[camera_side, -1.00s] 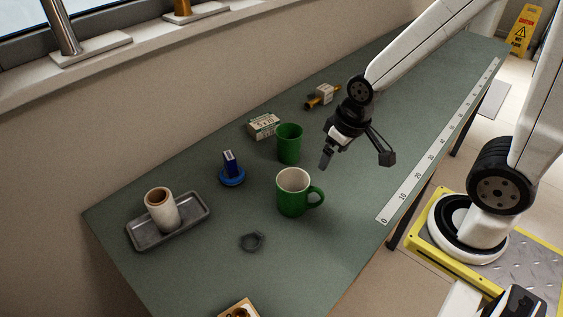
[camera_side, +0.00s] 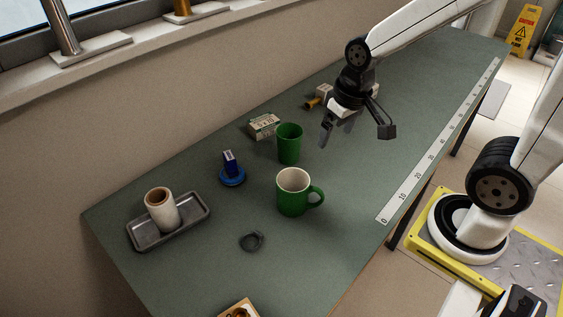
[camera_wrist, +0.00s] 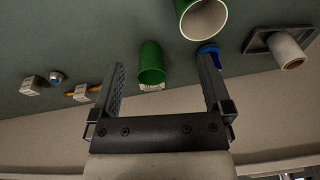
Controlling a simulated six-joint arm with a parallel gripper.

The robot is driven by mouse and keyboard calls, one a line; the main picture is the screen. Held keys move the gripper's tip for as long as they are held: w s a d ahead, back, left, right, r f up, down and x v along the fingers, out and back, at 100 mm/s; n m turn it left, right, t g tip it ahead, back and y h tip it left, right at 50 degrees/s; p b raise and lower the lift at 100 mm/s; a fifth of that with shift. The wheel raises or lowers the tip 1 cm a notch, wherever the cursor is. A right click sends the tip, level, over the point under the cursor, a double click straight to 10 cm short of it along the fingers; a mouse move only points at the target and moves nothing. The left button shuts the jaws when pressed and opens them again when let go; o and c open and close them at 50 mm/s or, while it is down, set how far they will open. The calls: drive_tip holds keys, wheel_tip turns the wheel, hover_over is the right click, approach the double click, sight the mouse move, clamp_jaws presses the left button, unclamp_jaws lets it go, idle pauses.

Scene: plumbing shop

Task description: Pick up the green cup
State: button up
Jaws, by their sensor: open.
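A plain green cup (camera_side: 289,145) with no visible handle stands upright on the bench in the side view. A larger green mug (camera_side: 292,198) with a cream inside and a handle stands in front of it. My gripper (camera_side: 336,133) is open and empty, above the bench to the right of the plain cup and apart from it. In the wrist view the plain cup (camera_wrist: 151,62) shows between the fingers of my gripper (camera_wrist: 161,64), beyond them. The mug (camera_wrist: 183,10) is at the top of that view, to the right of the plain cup.
A small carton (camera_side: 263,126) stands close behind the plain cup. A blue disc (camera_side: 233,177) with a small blue box, a grey tray (camera_side: 185,226) holding a pale cylinder, and a dark ring (camera_side: 251,242) lie to the left. A ruler strip (camera_side: 420,175) runs along the right edge.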

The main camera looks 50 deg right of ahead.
drive_tip(key=w+d+m+t+y, duration=0.1)
drive_tip(key=w+d+m+y, duration=1.3)
drive_tip(key=m, duration=0.5)
drive_tip(key=h, duration=0.1)
approach(291, 150)
drive_tip(key=w+f, duration=0.1)
drive_tip(key=w+d+f, duration=0.1)
drive_tip(key=f, duration=0.1)
drive_tip(key=shift+w, duration=0.25)
drive_tip(key=shift+f, duration=0.55)
drive_tip(key=shift+x, duration=1.3)
drive_tip(key=shift+a, duration=0.1)
drive_tip(key=shift+x, duration=2.55)
drive_tip(key=shift+w, duration=0.15)
